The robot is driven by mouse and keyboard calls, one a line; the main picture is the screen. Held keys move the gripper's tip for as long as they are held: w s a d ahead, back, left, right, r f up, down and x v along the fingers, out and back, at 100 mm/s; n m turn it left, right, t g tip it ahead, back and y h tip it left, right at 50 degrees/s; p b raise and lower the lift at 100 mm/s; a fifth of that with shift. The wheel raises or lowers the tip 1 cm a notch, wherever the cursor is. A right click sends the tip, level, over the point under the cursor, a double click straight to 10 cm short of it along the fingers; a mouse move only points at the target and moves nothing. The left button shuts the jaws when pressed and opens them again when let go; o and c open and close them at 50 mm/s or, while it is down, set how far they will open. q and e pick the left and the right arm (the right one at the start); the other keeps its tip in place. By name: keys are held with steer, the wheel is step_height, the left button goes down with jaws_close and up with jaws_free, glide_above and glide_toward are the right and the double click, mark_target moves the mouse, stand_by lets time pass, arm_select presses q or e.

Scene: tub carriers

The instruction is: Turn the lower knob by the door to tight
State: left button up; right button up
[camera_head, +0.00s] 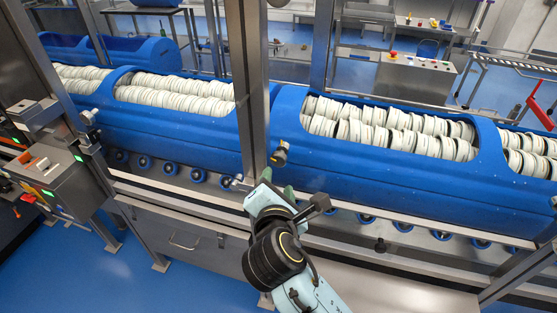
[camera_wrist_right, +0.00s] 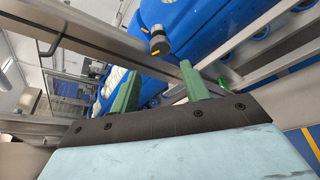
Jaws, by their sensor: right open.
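My right gripper (camera_head: 277,184) is open, with its two green fingers apart, in front of the steel post (camera_head: 248,90) at the middle of the line. A dark knob with a yellow mark (camera_head: 281,153) sticks out by this post, just above the fingertips. In the right wrist view a knob with a yellow mark (camera_wrist_right: 158,45) lies beyond the gap between the fingers (camera_wrist_right: 160,68), apart from them. A second, lower knob by the post cannot be made out; the gripper and arm cover that area. My left gripper is not in view.
Blue tubs (camera_head: 190,125) full of pale discs stand on rollers behind the frame; another blue tub (camera_head: 390,185) is to the right. A steel rail (camera_head: 190,210) crosses below them. A control box (camera_head: 45,175) stands at left. Blue floor (camera_head: 110,270) is clear at front left.

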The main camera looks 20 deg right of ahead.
mark_target(279, 161)
steer(key=x, duration=1)
steer(key=shift+w+f+p, duration=0.1)
steer(key=shift+w+p, duration=0.05)
steer(key=shift+p, duration=0.15)
steer(key=c, duration=0.7)
